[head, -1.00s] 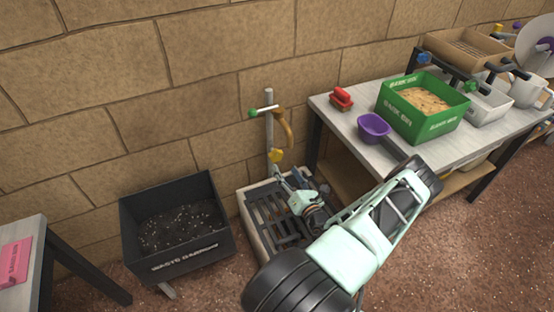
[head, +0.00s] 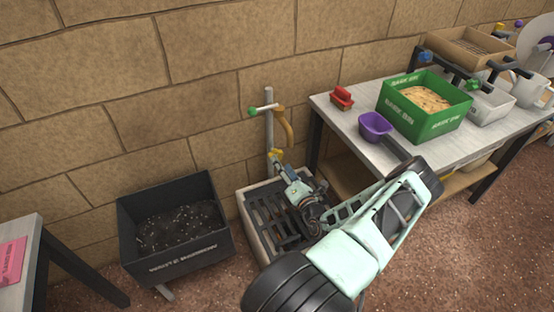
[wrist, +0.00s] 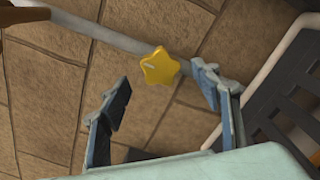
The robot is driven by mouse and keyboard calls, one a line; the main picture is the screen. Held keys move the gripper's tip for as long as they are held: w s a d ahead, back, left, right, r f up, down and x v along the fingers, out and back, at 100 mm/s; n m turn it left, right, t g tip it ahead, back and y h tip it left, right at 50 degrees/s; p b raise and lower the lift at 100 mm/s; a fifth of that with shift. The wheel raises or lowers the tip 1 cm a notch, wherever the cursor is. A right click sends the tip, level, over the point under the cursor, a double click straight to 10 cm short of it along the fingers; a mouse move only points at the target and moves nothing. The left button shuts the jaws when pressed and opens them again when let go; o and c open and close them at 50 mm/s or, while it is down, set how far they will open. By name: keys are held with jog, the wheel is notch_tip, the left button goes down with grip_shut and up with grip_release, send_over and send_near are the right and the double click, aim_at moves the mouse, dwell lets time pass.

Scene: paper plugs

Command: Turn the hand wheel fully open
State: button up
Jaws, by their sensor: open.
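The hand wheel is a yellow star-shaped knob (head: 274,154) low on the grey standpipe (head: 269,125) by the wall. In the wrist view the yellow wheel (wrist: 160,68) sits by the pale pipe, between and just beyond my fingertips. My gripper (wrist: 162,76) is open, with one blue-grey finger on each side of the wheel and visible gaps to both. In the head view my gripper (head: 285,171) is just below and right of the wheel and hides part of it. I cannot tell how far the wheel is turned.
A slatted drain basin (head: 250,222) lies under the pipe. A green-tipped lever (head: 263,109) and brown curved spout (head: 286,128) are above. A black waste bin (head: 175,262) stands left. The bench (head: 346,117) at right holds a green bin (head: 440,126) and purple scoop (head: 374,126).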

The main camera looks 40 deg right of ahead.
aim_at(274, 153)
jog(key=m+b, duration=0.3)
jog(key=m, duration=1.6)
jog(key=shift+m, duration=0.4)
jog(key=shift+w, duration=0.1)
jog(key=shift+x, duration=1.9)
jog(key=shift+c, duration=0.5)
jog(key=c, duration=1.1)
jog(key=shift+o, duration=0.2)
